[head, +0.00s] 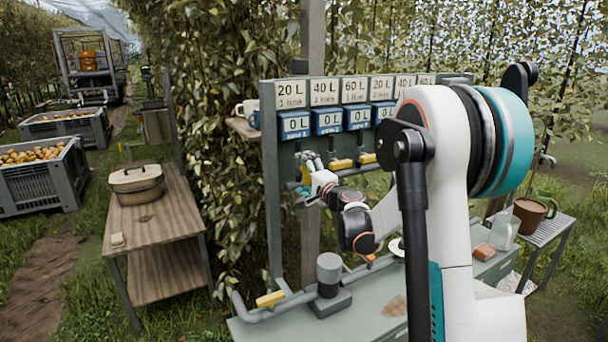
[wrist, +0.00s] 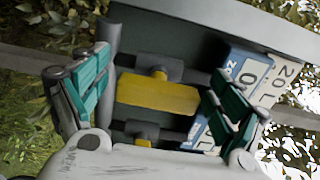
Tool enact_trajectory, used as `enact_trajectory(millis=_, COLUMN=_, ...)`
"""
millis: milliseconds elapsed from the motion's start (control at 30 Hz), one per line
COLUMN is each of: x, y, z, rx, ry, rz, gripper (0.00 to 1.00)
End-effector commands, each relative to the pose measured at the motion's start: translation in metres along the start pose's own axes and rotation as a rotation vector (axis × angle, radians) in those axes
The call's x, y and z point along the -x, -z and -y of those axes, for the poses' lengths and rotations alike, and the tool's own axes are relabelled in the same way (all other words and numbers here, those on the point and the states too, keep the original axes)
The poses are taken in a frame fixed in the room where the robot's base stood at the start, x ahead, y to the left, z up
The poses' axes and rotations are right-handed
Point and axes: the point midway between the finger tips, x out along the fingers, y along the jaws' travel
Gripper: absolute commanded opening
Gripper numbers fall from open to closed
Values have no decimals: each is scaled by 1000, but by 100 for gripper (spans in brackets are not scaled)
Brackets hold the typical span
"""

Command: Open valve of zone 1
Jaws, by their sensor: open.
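The zone 1 valve has a yellow bar handle (wrist: 158,93) on a grey pipe. It sits under the leftmost blue meter (head: 294,125), which reads 0 L. My gripper (head: 310,166) is at this valve and largely hides it in the head view. In the wrist view my gripper (wrist: 162,92) is open, with one teal finger on each side of the yellow handle. Gaps show between the fingers and the handle. The handle lies across the space between the fingers.
Neighbouring yellow valve handles (head: 341,164) sit close to the right, one partly visible in the wrist view (wrist: 144,143). A grey panel post (head: 271,185) stands left of my gripper. A lower pipe with a yellow handle (head: 270,299) crosses the bench (head: 372,318).

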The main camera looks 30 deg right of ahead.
Motion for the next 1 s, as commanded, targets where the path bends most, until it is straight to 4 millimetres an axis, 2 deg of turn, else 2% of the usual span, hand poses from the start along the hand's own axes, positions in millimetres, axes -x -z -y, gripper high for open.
enact_trajectory(millis=167, x=9, y=1, z=0, rx=0, ry=0, rz=-1, gripper=88)
enact_trajectory(millis=267, x=24, y=1, z=0, rx=0, ry=0, rz=-2, gripper=88)
enact_trajectory(millis=500, x=74, y=1, z=0, rx=0, ry=0, rz=-2, gripper=88)
enact_trajectory(millis=700, x=106, y=0, z=0, rx=0, ry=0, rz=-1, gripper=88)
enact_trajectory(millis=1000, x=120, y=0, z=0, rx=0, ry=0, rz=0, gripper=88)
